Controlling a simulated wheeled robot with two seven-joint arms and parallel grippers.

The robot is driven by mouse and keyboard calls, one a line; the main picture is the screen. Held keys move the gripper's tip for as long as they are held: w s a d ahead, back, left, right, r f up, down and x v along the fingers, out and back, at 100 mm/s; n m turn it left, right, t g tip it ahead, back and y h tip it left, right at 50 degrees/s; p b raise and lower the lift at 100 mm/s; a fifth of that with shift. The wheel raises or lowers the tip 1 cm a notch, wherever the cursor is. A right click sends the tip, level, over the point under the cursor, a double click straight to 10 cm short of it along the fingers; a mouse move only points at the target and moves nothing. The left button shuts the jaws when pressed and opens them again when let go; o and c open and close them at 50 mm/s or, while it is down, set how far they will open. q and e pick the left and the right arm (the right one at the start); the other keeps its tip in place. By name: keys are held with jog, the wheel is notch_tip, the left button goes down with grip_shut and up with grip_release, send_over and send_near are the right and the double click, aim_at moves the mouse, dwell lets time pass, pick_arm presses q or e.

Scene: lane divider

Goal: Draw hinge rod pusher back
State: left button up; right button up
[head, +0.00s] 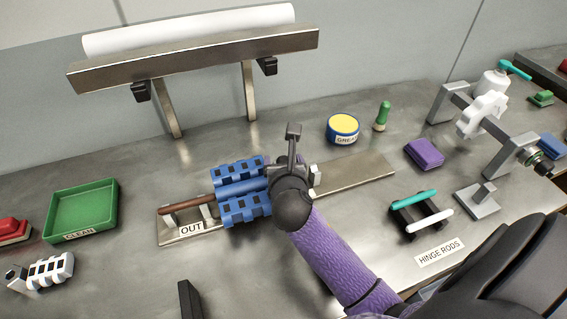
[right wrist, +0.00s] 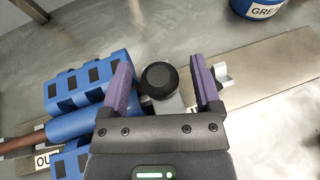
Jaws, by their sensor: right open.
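The hinge rod pusher shows in the right wrist view as a round black knob (right wrist: 160,80) on a grey block. My right gripper (right wrist: 163,90) is open, with one purple finger on each side of the knob and visible gaps between. In the head view my right gripper (head: 287,172) is over the metal rail (head: 365,178) and hides most of the pusher. Blue hinge pieces (head: 240,207) sit to its left, with a brown rod (head: 187,207) protruding from their left end by the OUT label (head: 191,229). I cannot make out my left gripper.
A grease tin (head: 343,128) and a green-handled tool (head: 382,116) stand behind the rail. A purple block (head: 424,153) and a black rack of hinge rods (head: 420,216) are right. A green tray (head: 82,212) is left. A raised metal bar (head: 200,57) spans the back.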

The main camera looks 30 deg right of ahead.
grip_shut()
dwell(0.3)
dwell(1.1)
